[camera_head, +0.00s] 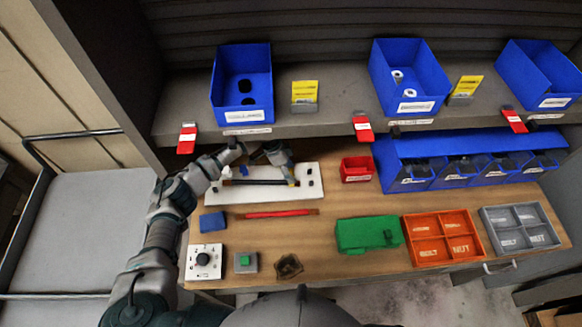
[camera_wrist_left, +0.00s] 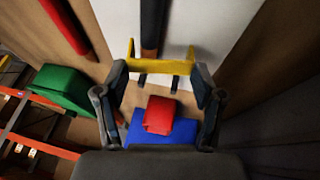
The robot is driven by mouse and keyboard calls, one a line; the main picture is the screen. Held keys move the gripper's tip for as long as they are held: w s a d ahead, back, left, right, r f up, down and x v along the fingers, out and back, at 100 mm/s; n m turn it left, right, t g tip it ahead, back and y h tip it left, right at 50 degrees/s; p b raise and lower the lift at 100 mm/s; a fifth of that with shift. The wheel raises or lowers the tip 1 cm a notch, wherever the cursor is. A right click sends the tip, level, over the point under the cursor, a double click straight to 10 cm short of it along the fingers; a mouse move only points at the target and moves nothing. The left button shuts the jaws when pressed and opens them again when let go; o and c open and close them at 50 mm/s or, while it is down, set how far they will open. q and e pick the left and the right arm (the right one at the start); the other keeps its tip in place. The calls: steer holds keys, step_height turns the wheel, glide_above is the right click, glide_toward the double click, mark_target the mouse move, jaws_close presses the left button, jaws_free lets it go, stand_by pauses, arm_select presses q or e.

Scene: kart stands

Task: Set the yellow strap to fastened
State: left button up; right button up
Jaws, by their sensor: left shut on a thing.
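The yellow strap (camera_wrist_left: 160,67) is a bracket-like piece across the end of a dark rod (camera_wrist_left: 153,25) in the left wrist view. In the head view a bit of the strap (camera_head: 292,182) shows at the right end of the dark rod on a white board (camera_head: 225,194). My left gripper (camera_head: 289,171) reaches over the board from the left. Its fingers (camera_wrist_left: 160,80) are at the two ends of the strap and shut on it. Whether the strap is fully seated cannot be told. My right gripper is not in view.
A red bin (camera_head: 356,170) and blue bins (camera_head: 407,178) stand right of the board. A red rod (camera_head: 276,213), a green case (camera_head: 367,234) and an orange tray (camera_head: 440,238) lie in front. A shelf (camera_head: 330,110) with blue bins overhangs the back.

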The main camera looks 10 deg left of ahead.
arm_select(q)
steer(key=shift+a+f, duration=0.15)
steer(key=shift+a, duration=0.2)
steer(key=o, duration=0.9)
steer(key=shift+o, duration=1.2)
steer(key=shift+a, duration=0.3)
